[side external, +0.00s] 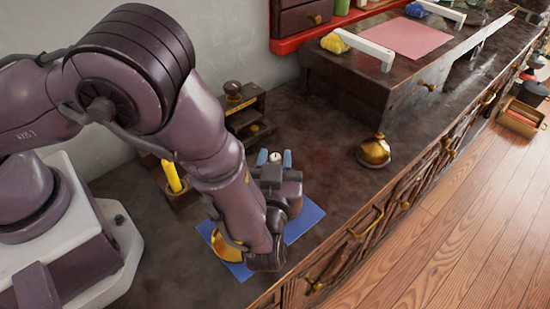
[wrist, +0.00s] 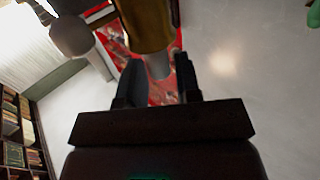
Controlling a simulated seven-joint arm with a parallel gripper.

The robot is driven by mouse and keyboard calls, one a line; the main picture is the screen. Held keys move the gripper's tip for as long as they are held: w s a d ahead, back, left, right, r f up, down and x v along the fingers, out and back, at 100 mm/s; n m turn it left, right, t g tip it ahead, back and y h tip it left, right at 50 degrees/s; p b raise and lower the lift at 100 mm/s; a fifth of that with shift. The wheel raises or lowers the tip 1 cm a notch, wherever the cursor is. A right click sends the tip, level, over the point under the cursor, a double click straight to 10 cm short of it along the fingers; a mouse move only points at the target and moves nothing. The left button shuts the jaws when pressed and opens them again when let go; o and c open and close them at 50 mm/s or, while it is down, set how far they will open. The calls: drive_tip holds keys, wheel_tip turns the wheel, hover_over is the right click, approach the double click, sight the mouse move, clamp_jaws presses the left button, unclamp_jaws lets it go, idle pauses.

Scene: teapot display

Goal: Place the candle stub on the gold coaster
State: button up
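In the side view, my gripper (side external: 275,160) is low over the counter, its two blue fingertips side by side. A small white round-topped piece, apparently the candle stub (side external: 275,156), shows between them; its lower part is hidden. I cannot tell whether the fingers touch it. A gold round thing, apparently the gold coaster (side external: 223,247), lies on a blue mat (side external: 305,217), partly hidden by my arm. In the wrist view, my dark fingers (wrist: 159,82) stand either side of a pale grey cylinder (wrist: 158,66), with a larger gold cylindrical thing (wrist: 150,25) above it.
A yellow candle (side external: 173,177) stands in a holder left of my arm. A small wooden drawer box (side external: 245,115) is behind. A gold dome (side external: 374,151) sits to the right, with bare counter between. The counter's front edge, with gold drawer handles (side external: 367,222), is close by.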

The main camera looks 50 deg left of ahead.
drive_tip(key=shift+o, duration=0.9)
drive_tip(key=v, duration=1.3)
drive_tip(key=shift+r, duration=0.1)
